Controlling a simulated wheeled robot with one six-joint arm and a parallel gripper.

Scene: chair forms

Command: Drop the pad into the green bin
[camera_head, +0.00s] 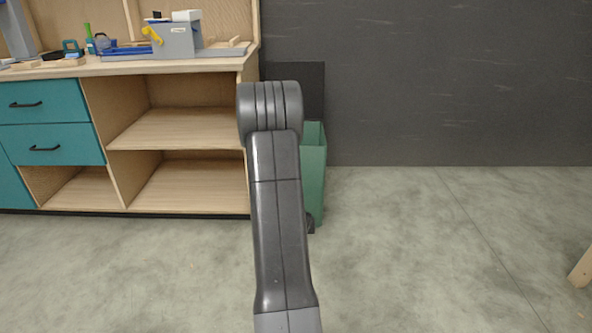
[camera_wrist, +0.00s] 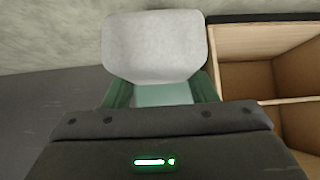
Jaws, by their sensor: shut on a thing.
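The pad (camera_wrist: 155,45) is a light grey, rounded rectangle at the top middle of the wrist view. My gripper (camera_wrist: 160,118) is shut on it; the dark gripper body fills the bottom of that view and the fingertips are not clearly seen. The green bin (camera_wrist: 118,94) shows behind the pad, with its walls on both sides and a paler green inside between them. The pad covers part of the bin. In the head view the bin (camera_head: 314,170) stands on the floor, partly hidden behind my arm. The pad and gripper are hidden there.
A wooden workbench (camera_head: 190,200) with open shelves and teal drawers (camera_head: 50,138) stands left of the bin. Tools and a grey machine (camera_head: 175,40) are on its top. A dark wall (camera_head: 430,80) is behind. The floor to the right is mostly clear, with a wooden leg (camera_head: 582,268) at the edge.

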